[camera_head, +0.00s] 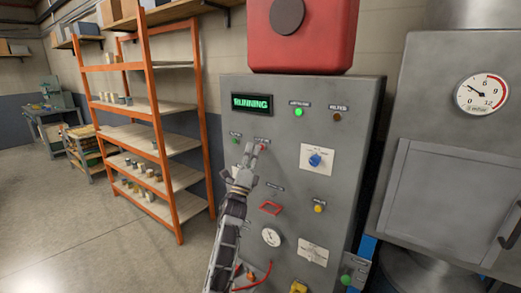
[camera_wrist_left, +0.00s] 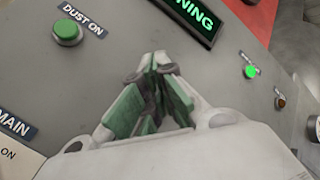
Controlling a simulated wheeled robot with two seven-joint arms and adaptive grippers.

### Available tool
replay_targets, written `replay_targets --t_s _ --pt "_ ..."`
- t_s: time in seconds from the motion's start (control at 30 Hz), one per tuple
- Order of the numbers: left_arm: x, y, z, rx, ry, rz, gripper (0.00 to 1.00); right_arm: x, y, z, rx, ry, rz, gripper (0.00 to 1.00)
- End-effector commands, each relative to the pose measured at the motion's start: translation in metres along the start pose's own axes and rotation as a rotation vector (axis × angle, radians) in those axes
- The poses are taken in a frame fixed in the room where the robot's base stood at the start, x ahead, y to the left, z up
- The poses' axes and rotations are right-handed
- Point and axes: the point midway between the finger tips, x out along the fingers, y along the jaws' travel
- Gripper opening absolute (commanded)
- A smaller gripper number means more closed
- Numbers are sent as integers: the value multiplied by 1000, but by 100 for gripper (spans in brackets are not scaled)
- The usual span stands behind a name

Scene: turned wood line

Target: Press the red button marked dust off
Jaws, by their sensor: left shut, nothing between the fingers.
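A grey control cabinet (camera_head: 310,95) faces me. A small bit of red, apparently the red dust off button (camera_head: 262,147), shows beside my left fingertips under a small dark label; the label is too small to read. My left gripper (camera_head: 253,150) is shut and empty, its fingertips at the button; I cannot tell whether they touch it. In the left wrist view the closed fingers (camera_wrist_left: 153,75) point at the panel and hide the red button. The green dust on button (camera_wrist_left: 67,32) sits to their upper left there. My right gripper is out of view.
The display (camera_head: 252,103) reads RUNNING, with a lit green lamp (camera_head: 299,112) to its right. A blue knob (camera_head: 315,160), a red frame (camera_head: 270,208) and a yellow button (camera_head: 319,207) sit nearby. An orange shelf (camera_head: 155,110) stands left; a grey machine (camera_head: 440,190) stands right.

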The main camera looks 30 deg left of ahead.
Motion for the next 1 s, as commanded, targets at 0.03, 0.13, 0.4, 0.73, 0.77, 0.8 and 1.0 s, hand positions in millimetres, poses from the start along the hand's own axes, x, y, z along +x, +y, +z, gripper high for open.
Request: replay_targets --t_s 0.03,0.13,0.4,0.73,0.77,0.8,1.0 --pt "0 0 0 0 0 0 0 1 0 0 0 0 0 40" --pt "1 1 -1 0 0 0 0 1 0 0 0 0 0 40" --pt "2 2 -2 0 0 0 0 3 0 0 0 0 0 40" --pt "4 3 -3 0 0 0 0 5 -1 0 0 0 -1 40" --pt "4 3 -3 0 0 0 0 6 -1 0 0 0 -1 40" --pt "4 3 -3 0 0 0 0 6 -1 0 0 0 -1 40" --pt "4 3 -4 0 1 0 0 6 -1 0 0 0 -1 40"
